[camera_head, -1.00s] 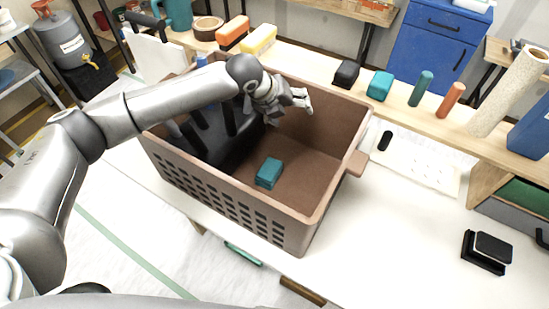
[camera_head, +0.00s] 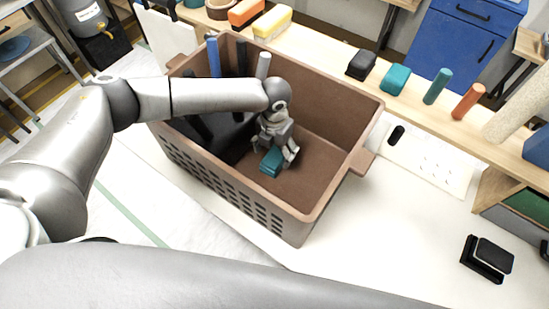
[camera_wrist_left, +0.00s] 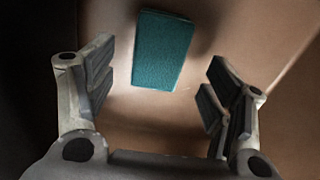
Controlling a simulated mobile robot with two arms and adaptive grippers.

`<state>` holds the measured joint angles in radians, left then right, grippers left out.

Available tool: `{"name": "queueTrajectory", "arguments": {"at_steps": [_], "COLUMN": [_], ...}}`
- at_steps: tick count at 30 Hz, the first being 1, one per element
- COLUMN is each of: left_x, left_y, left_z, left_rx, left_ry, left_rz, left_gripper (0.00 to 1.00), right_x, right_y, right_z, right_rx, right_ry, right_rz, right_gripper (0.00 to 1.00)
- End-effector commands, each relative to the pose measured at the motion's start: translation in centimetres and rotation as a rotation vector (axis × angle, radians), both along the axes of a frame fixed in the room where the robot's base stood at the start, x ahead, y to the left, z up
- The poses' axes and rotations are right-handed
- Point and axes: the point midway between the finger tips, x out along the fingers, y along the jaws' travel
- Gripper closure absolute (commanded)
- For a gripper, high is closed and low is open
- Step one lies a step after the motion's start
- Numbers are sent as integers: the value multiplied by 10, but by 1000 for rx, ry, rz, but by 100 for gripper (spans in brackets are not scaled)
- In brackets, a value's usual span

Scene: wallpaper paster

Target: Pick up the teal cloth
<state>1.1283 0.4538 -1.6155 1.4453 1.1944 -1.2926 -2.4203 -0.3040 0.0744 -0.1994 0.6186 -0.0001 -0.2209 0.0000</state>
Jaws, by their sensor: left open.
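The teal cloth (camera_head: 271,162) is a small folded block lying on the floor of the brown basket (camera_head: 318,209). My left gripper (camera_head: 281,156) reaches down into the basket and is open just above the cloth, covering part of it in the head view. In the left wrist view the cloth (camera_wrist_left: 162,49) lies beyond the fingertips, between the lines of the two fingers, and nothing is between the pads of the gripper (camera_wrist_left: 158,90). My right gripper is not seen.
Inside the basket's left part is a dark compartment with upright handles, one blue (camera_head: 213,56). On the shelf behind stand a black block (camera_head: 361,65), another teal block (camera_head: 396,79), a teal roll (camera_head: 437,86) and an orange roll (camera_head: 468,101). A black pad (camera_head: 487,258) lies at right.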

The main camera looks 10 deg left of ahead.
Motion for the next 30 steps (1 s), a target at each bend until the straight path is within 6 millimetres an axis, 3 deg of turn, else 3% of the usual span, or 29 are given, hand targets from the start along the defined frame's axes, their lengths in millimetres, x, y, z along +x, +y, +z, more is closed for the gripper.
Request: {"name": "queueTrajectory", "arguments": {"at_steps": [9, 18, 30], "left_x": [1, 2, 2], "left_y": [1, 1, 1], "left_z": [-38, -43, -42], "left_rx": [1, 1, 1], "left_ry": [2, 1, 1], "left_rz": [1, 2, 2], "left_gripper": [25, 25, 74], "right_x": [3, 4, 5], "right_y": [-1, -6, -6], "right_z": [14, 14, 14], "right_rx": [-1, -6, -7], "right_ry": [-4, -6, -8], "right_rz": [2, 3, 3], "right_gripper": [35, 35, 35]}}
